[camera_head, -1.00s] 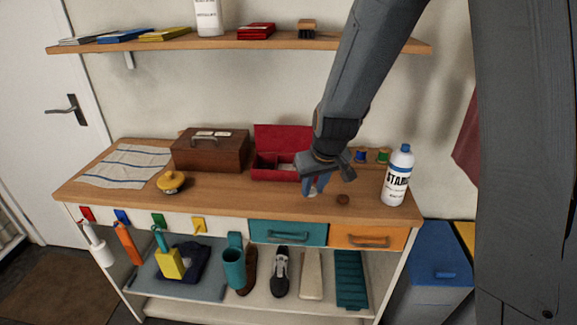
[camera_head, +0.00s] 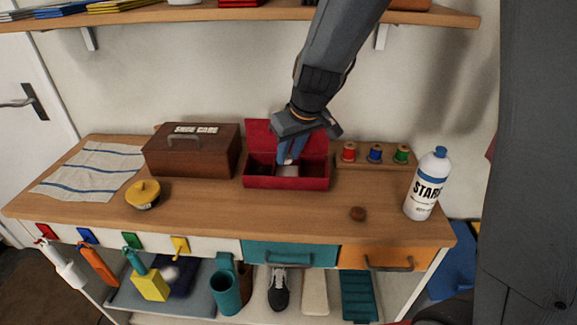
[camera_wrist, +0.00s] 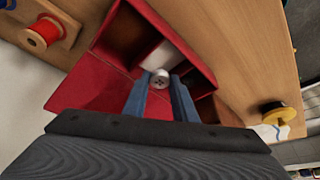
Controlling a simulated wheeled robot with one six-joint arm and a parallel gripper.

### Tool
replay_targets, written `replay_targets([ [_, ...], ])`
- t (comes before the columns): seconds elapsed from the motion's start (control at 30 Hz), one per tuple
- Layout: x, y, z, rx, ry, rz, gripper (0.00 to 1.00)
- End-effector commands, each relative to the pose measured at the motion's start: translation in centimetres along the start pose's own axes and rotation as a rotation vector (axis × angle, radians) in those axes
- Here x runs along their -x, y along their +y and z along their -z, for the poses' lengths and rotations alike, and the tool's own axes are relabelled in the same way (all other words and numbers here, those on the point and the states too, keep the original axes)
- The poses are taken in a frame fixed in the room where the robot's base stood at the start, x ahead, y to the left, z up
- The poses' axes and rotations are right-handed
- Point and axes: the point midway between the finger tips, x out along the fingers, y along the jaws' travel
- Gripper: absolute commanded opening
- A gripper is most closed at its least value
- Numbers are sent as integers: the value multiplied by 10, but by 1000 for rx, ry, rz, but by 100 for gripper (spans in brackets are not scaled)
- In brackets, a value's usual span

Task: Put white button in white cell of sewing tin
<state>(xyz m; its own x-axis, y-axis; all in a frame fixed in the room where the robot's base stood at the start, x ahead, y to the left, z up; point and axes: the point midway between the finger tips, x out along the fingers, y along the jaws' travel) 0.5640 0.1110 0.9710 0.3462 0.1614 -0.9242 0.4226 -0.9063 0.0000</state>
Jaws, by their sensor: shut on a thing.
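The red sewing tin (camera_head: 287,183) stands open on the wooden counter, its lid raised at the back. In the wrist view the tin (camera_wrist: 182,22) shows several compartments, and one has a white floor, the white cell (camera_wrist: 163,56). My gripper (camera_head: 290,158) is over the tin with its fingers pointing down. In the wrist view my gripper (camera_wrist: 160,82) is shut on the white button (camera_wrist: 159,78), held between the blue fingertips. The button appears just beside the white cell in that view. Its height above the cell floor is hard to tell.
A brown shoe care box (camera_head: 192,152) stands left of the tin. A spool rack (camera_head: 376,162) is behind right. A yellow round tin (camera_head: 143,194) and striped cloth (camera_head: 90,172) are at left.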

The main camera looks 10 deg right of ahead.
Motion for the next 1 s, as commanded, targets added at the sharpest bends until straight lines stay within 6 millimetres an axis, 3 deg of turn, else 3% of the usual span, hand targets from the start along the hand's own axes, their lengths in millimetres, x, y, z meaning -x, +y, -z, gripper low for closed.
replay_targets([
  [0.37, -39, -2, -15, 2, 0, 2, 1],
  [0.9, -47, -2, -19, 3, 0, 1, 1],
  [0.93, -46, -2, -18, 3, 0, 1, 30],
  [1.0, -46, -2, -19, 3, -1, 1, 33],
])
